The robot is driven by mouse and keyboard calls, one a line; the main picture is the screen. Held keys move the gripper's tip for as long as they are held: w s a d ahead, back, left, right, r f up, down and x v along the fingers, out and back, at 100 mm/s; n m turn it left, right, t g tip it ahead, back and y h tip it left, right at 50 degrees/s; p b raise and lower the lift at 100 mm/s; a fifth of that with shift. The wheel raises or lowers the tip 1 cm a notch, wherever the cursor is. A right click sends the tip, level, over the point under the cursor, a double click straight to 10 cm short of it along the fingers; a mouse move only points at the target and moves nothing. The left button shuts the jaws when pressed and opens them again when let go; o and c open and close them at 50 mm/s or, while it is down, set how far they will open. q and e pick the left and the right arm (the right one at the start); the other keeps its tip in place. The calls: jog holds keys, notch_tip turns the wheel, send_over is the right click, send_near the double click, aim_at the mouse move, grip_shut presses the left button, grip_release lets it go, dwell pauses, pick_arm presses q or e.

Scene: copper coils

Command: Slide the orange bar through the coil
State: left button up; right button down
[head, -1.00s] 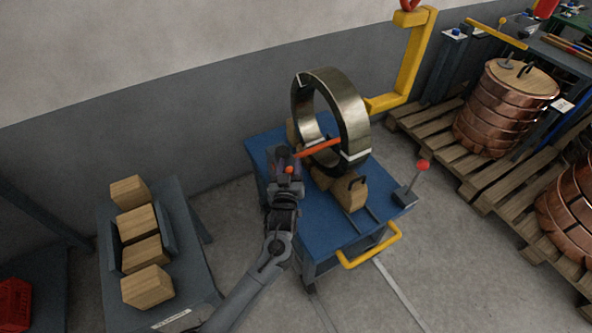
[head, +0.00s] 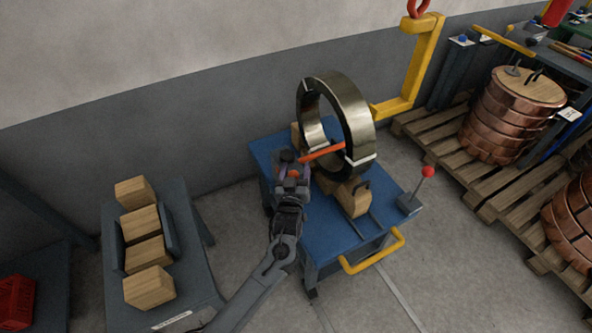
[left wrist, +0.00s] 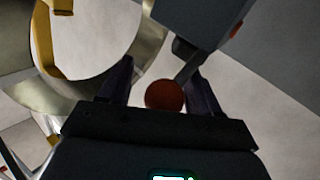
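The coil (head: 361,126), a large brassy ring with pale wrap bands, stands upright on wooden blocks on a blue cart. The orange bar (head: 322,153) points right from a dark block (head: 286,158); its right part shows across the coil's opening. How deep it lies I cannot tell. My left gripper (head: 293,177) is beside the dark block, left of the coil. In the left wrist view its fingers (left wrist: 160,88) stand apart, with a round orange-red knob (left wrist: 165,95) on a short stem between them. A gap shows on the knob's left. My right gripper is out of view.
The cart (head: 338,240) has a yellow handle and a red-knobbed lever (head: 428,172) at its right. A yellow hook (head: 420,65) hangs behind the coil. A stand with wooden blocks (head: 148,287) is at the left. Pallets with copper coils (head: 505,115) are at the right.

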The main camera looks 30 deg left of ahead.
pick_arm(q)
jog(key=shift+s+d+r, duration=0.1)
jog(key=shift+s+d, duration=0.05)
jog(key=shift+s, duration=0.25)
jog(key=p+v, duration=0.3)
jog(key=v, duration=0.7)
jog(key=shift+p, duration=0.35)
